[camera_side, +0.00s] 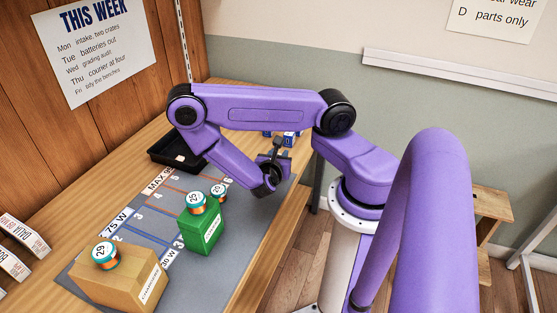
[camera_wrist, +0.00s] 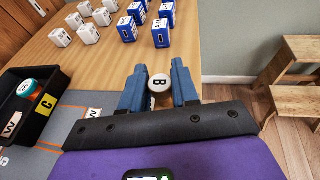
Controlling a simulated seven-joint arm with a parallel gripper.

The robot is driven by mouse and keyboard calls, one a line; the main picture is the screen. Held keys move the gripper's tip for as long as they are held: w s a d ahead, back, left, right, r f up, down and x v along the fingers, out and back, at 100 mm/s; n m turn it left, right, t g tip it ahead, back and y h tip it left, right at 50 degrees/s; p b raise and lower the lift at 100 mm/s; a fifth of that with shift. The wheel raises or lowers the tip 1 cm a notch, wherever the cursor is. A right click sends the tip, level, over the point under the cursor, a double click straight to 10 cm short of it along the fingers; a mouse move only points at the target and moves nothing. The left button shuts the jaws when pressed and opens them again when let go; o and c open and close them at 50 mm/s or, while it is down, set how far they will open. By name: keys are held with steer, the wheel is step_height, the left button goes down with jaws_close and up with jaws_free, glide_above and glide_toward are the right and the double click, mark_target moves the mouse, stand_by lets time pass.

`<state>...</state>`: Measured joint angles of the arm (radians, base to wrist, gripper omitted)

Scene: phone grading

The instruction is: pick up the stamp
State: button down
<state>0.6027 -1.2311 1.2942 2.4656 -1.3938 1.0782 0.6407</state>
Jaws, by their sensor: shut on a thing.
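The stamp (camera_wrist: 159,83) shows in the wrist view as a round, pale top with a black letter B. It sits between the two blue fingers of my gripper (camera_wrist: 159,88), which are shut on it. The lower part of the stamp is hidden. In the side view my gripper (camera_side: 277,152) is beyond the far right part of the grey mat, near the bench's right edge. The stamp cannot be made out clearly there. I cannot tell whether it touches the bench.
A black tray (camera_side: 163,155) stands left of my gripper. Blue boxes (camera_wrist: 127,29) and white boxes (camera_wrist: 88,34) stand farther along the bench.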

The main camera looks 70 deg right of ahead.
step_height(320, 180, up, 5)
steer(key=shift+r, duration=0.15)
steer(key=shift+a+r, duration=0.1)
steer(key=shift+r, duration=1.55)
steer(key=shift+s+a+r, duration=0.2)
steer(key=shift+s+a, duration=0.05)
steer(key=s+a+r, duration=0.3)
steer(key=s+a, duration=0.3)
steer(key=s, duration=0.1)
steer(key=w+d+f, duration=0.2)
steer(key=w+f, duration=0.1)
steer(key=w+d+f, duration=0.2)
steer(key=w+f, duration=0.1)
steer(key=w+d+f, duration=0.2)
steer(key=w+f, duration=0.1)
steer(key=w, duration=0.1)
steer(key=shift+w+d+f, duration=0.1)
steer(key=shift+d+f, duration=0.1)
steer(key=shift+f, duration=0.1)
steer(key=shift+w+d+f, duration=0.1)
steer(key=shift+w+f, duration=0.1)
steer(key=shift+f, duration=1.6)
